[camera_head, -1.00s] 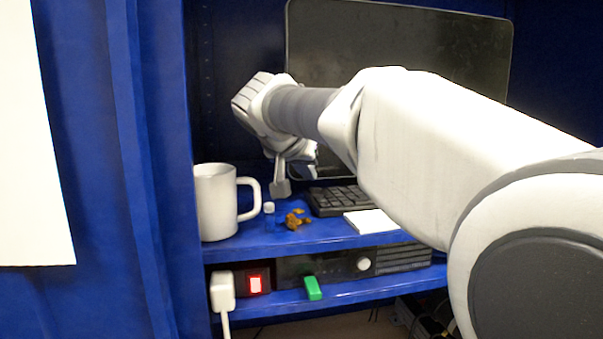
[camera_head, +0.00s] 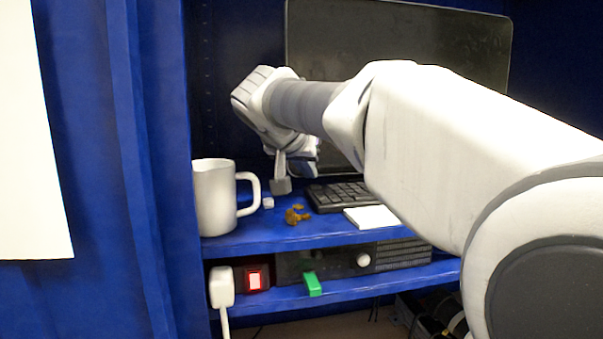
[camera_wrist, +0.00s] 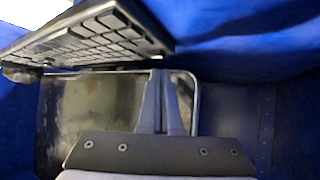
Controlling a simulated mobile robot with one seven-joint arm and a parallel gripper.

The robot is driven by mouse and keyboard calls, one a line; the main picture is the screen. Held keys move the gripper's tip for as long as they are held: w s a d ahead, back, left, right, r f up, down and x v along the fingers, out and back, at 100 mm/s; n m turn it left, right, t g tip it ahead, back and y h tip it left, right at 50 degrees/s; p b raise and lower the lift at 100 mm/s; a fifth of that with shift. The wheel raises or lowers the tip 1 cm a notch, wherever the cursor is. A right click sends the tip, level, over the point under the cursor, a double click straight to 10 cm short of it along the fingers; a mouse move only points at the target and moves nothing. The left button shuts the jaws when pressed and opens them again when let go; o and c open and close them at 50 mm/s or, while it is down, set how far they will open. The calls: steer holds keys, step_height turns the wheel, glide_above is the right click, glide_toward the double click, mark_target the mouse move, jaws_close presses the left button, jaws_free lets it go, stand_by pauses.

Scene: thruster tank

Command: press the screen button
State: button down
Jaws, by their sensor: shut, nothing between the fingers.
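The screen (camera_head: 410,40) is a dark, glossy panel standing upright behind my arm at the back of the upper shelf. My arm hides its lower middle and left part. In the wrist view the screen (camera_wrist: 105,105) lies behind my fingers, with a pale edge along its top in that picture. My gripper (camera_head: 281,187) is in front of the screen's lower left area, above the shelf. In the wrist view my gripper (camera_wrist: 162,74) is shut and empty, its tips overlapping the screen's pale edge. I cannot make out the button, or whether the tips touch the screen.
A black keyboard (camera_head: 338,196) lies on the upper shelf (camera_head: 290,238) close to my gripper. A white mug (camera_head: 214,200), a small white item (camera_head: 268,203), brown bits (camera_head: 297,214) and a white pad (camera_head: 371,217) are near it. A red-lit switch (camera_head: 255,281) is below.

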steer(key=s, duration=0.1)
steer(key=s+b, duration=0.2)
steer(key=shift+d+f, duration=0.1)
steer(key=shift+d, duration=0.15)
steer(key=shift+s+d+b, duration=0.15)
steer(key=shift+s+b, duration=0.25)
steer(key=shift+s, duration=0.35)
steer(key=shift+s+d+b, duration=0.15)
steer(key=shift+s+b, duration=0.25)
steer(key=shift+s, duration=0.3)
